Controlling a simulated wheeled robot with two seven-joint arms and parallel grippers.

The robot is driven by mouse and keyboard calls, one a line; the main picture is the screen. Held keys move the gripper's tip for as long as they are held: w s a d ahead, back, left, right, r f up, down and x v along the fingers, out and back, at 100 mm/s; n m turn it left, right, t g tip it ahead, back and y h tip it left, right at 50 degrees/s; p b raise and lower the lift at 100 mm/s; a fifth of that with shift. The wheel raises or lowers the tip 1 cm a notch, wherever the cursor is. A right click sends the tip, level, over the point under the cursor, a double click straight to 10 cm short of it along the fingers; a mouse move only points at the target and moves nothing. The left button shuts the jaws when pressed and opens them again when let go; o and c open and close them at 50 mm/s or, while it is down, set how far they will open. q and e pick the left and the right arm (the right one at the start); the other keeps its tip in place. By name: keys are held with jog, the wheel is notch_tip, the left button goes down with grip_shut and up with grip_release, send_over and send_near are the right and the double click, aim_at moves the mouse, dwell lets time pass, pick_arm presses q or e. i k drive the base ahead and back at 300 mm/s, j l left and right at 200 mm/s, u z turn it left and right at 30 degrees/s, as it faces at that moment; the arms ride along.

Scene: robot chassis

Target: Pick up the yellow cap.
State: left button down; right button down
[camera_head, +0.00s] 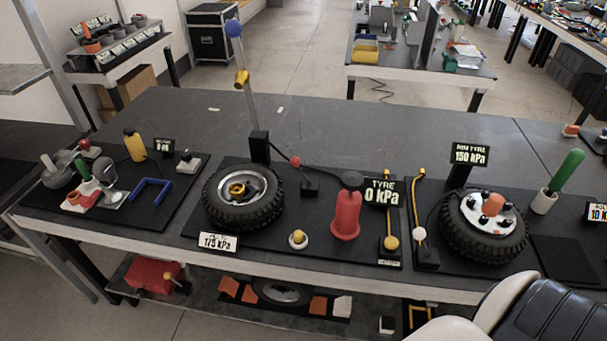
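A small yellow cap-like piece (298,237) sits on a round white base on the black mat. It is right of the left tyre (243,197) and left of the red cone-like piece (345,215). Other yellow parts show: a yellow ball (391,242) at the foot of a yellow hose, and a yellow piece (241,78) on the upright pole. I cannot tell for certain which one is called the cap. Neither of my grippers is in view.
A tyre with a white hub (487,220) lies on the right mat. A yellow bottle-like piece (134,146) and a blue bracket (150,188) are at left. The table's back middle (380,115) is mostly clear.

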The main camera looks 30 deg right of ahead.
aim_at(298, 235)
jog(key=l+z, duration=0.1)
jog(key=z, duration=0.8)
